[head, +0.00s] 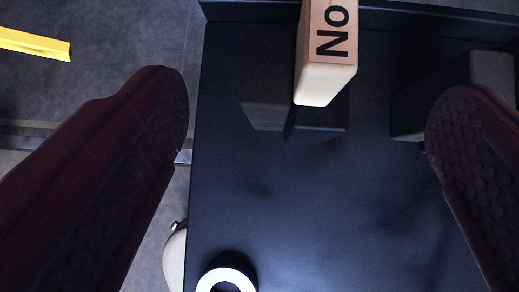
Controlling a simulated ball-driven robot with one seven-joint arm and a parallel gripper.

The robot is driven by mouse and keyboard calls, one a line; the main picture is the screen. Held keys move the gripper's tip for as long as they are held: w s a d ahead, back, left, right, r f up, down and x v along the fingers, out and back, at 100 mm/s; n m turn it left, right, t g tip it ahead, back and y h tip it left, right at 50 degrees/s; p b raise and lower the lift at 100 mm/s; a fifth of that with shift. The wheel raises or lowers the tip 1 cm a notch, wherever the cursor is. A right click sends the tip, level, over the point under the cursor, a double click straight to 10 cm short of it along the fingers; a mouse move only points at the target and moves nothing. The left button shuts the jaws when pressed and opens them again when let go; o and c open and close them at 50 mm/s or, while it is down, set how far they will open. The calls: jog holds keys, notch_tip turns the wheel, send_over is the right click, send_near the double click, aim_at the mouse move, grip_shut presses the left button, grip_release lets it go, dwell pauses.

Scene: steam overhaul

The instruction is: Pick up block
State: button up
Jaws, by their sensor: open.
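A light wooden block (325,70) with black lettering reading "No" stands near the back edge of a dark table top (320,200). Its upper part is cut off by the top of the frame. My gripper (305,125) shows as two dark red, textured fingers spread wide apart, one at the left and one at the right. It is open, with nothing between the fingers. The block appears beyond the fingertips, between them in the picture and touching neither. How far the fingers are above the table, I cannot tell.
A dark grey block-like object (470,85) is partly hidden behind the right finger. A white ring-shaped object (226,278) is at the bottom edge. A yellow strip (35,44) lies on the grey floor at left. The table's middle is clear.

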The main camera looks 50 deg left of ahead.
aim_at(299, 60)
jog(key=b+x, duration=0.1)
jog(key=x, duration=0.1)
jog(key=b+x, duration=0.1)
jog(key=x, duration=0.2)
jog(key=b+x, duration=0.1)
jog(key=x, duration=0.1)
jog(key=shift+a+f, duration=0.15)
jog(key=shift+f, duration=0.4)
jog(key=shift+r, duration=0.1)
jog(key=c, duration=1.6)
jog(key=shift+o, duration=0.2)
jog(key=shift+r, duration=0.15)
